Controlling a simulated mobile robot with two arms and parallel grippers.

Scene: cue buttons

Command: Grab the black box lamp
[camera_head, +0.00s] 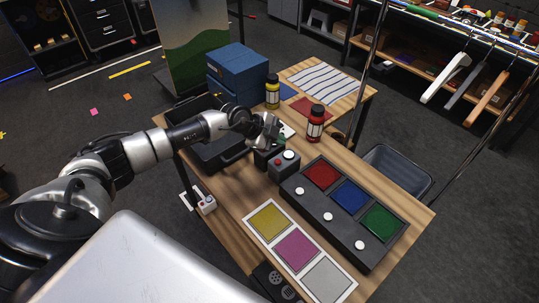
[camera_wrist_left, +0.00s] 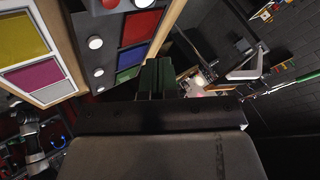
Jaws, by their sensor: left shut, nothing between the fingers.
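A small black box (camera_head: 284,168) with a red button and a round white lamp on top stands on the wooden table, at the upper left end of the button panel. My left gripper (camera_head: 277,139) is just above and behind this box, shut and empty. I cannot tell whether it touches the box. In the left wrist view its dark fingers (camera_wrist_left: 155,78) are together, and I cannot make out the box there. My right gripper does not show.
A dark panel (camera_head: 343,240) with red, blue and green squares and white buttons lies to the right. A card (camera_head: 268,240) with yellow, magenta and grey squares is in front. A red bottle (camera_head: 315,125), a yellow bottle (camera_head: 272,95) and a black tray (camera_head: 213,157) stand close to the gripper.

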